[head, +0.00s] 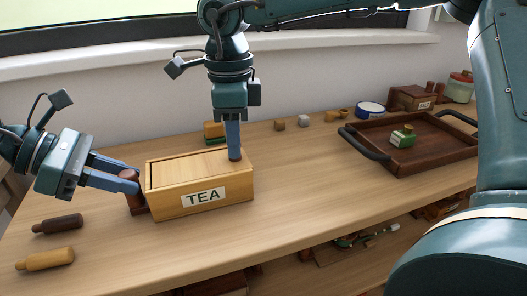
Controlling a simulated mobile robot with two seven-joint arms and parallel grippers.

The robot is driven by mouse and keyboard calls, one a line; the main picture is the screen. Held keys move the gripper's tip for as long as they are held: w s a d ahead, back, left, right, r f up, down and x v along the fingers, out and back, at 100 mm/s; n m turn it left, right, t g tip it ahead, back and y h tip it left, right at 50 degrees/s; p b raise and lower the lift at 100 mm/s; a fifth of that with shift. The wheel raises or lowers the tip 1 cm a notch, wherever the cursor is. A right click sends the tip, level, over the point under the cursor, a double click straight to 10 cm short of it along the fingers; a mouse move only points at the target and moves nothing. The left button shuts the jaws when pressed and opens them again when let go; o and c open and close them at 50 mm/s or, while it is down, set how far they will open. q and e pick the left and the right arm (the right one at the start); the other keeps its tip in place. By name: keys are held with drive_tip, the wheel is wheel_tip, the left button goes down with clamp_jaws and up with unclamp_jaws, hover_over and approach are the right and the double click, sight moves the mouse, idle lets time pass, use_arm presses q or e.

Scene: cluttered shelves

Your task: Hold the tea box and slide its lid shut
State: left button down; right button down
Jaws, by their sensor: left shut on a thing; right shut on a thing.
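The tea box (168,202) is a pale wooden box with a white "TEA" label, upright on the wooden counter. Its lid (190,167) is a flat panel set inside the top rim and appears to cover most or all of the top. My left gripper (130,182) is shut on a reddish-brown upright piece (136,203) at the box's left end, which looks like a handle. My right gripper (234,155) points down and is shut at the lid's right end. What it grips there is hidden by the fingers.
Two bottle-like wooden pieces, dark (58,225) and tan (46,259), lie at the front left. Small blocks (213,131) stand behind the box. A dark tray (440,150) holding a green-white item (402,136) is at the right. The counter between is clear.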

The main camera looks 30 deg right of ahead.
drive_tip(key=c, duration=1.2)
unclamp_jaws()
drive_tip(key=shift+r, duration=0.1)
wheel_tip(320, 180, up, 12)
drive_tip(key=shift+f, duration=0.1)
